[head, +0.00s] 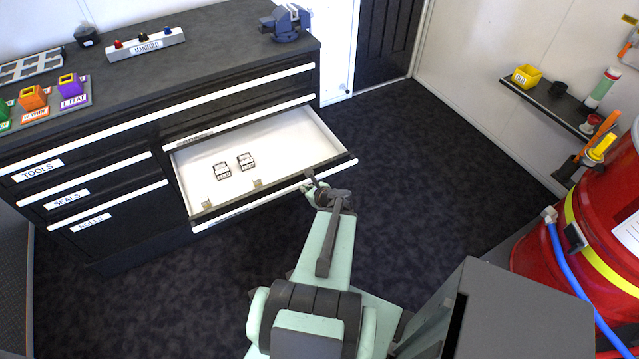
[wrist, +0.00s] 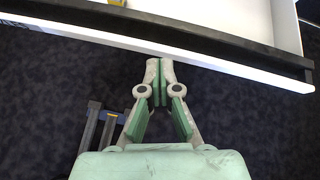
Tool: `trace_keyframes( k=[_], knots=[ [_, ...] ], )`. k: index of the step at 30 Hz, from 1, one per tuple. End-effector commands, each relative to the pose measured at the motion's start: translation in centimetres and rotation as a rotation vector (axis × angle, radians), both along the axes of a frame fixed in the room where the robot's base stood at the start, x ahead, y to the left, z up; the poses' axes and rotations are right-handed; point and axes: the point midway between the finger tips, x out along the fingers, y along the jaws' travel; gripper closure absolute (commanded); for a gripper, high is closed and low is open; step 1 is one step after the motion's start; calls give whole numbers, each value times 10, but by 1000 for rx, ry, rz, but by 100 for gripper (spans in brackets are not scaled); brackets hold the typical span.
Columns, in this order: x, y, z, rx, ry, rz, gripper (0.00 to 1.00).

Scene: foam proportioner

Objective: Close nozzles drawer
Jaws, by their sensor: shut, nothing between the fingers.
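The open drawer (head: 285,150) is pulled well out of the black cabinet, its white inside showing. Its label is too small to read in the head view. Its dark front edge and white strip cross the top of the wrist view (wrist: 215,62). Two small labelled pieces (head: 222,171) (head: 246,161) lie inside. My gripper (head: 311,178) is at the outer side of the drawer front, toward its right end. In the wrist view its fingers (wrist: 160,62) are shut and empty, with tips right by the white strip. I cannot tell if they touch it.
Closed drawers labelled TOOLS, SEALS and ROLLS (head: 90,222) are on the left. A red tank (head: 590,220) and wall shelf (head: 550,108) are at right. Floor (head: 430,150) between is clear.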

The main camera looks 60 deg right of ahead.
Motion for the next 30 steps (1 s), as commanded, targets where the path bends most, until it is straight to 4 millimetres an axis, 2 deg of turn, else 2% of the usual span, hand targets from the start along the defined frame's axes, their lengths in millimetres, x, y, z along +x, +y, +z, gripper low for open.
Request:
trace_keyframes(
  k=[1,3,10,20,30],
  knots=[
    [-9,-13,5,28,-40,-78,100],
    [-18,-25,11,60,-85,-157,100],
    [-20,-35,10,87,-122,-213,100],
    [-3,-46,-6,85,-120,-210,100],
    [35,-72,-25,87,-118,-208,100]
  ],
)
